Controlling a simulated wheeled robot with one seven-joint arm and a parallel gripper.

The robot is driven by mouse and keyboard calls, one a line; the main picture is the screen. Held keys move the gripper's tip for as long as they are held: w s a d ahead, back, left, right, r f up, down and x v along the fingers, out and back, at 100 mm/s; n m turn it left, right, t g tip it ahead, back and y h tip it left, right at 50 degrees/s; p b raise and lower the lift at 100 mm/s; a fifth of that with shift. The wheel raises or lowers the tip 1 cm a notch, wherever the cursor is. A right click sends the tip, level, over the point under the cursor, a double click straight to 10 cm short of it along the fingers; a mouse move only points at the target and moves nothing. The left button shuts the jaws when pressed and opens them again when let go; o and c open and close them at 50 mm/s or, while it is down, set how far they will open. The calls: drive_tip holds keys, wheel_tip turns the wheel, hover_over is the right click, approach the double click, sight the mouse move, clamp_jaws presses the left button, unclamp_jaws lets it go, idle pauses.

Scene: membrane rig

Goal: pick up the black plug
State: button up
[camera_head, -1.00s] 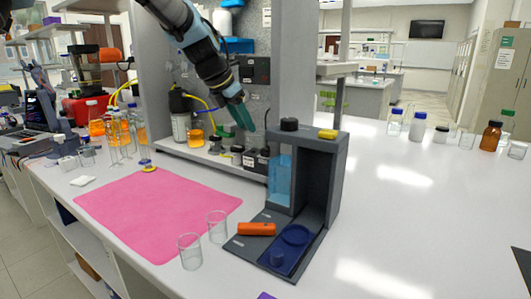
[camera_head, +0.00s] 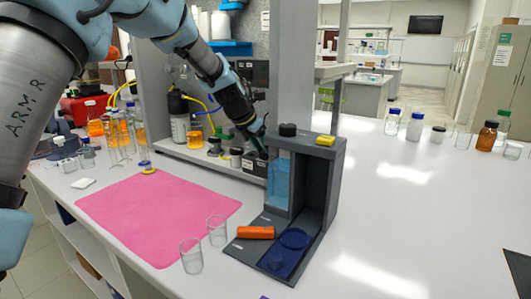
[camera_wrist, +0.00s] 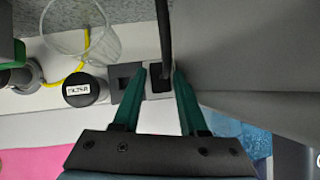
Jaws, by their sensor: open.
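The black plug (camera_wrist: 160,84) shows in the wrist view as a small dark block at a pale strip, with a thick black cable (camera_wrist: 163,30) running up from it. My gripper (camera_wrist: 161,74) is open, with one green fingertip on each side of the plug. I cannot tell whether either finger touches it. In the head view my gripper (camera_head: 260,146) reaches down beside the grey stand, and the plug cannot be made out there.
A dark square socket (camera_wrist: 122,72), a black cap labelled FILTER (camera_wrist: 83,90) and a clear beaker (camera_wrist: 80,35) lie left of the fingers. The grey stand (camera_head: 328,185) is close on the right. The pink mat (camera_head: 150,210) is bare.

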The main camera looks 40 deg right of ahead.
sight(262, 152)
clamp_jaws()
idle(0.3)
idle(0.5)
drive_tip(key=shift+d+r, duration=0.1)
drive_tip(key=shift+r, duration=0.25)
drive_tip(key=r, duration=0.1)
drive_tip(key=r+b, duration=0.1)
drive_tip(key=shift+a+r+b, duration=0.3)
drive_tip(key=shift+a, duration=0.05)
drive_tip(key=s+a+b, duration=0.1)
drive_tip(key=a+b, duration=0.4)
drive_tip(key=a, duration=1.2)
drive_tip(key=shift+a, duration=0.2)
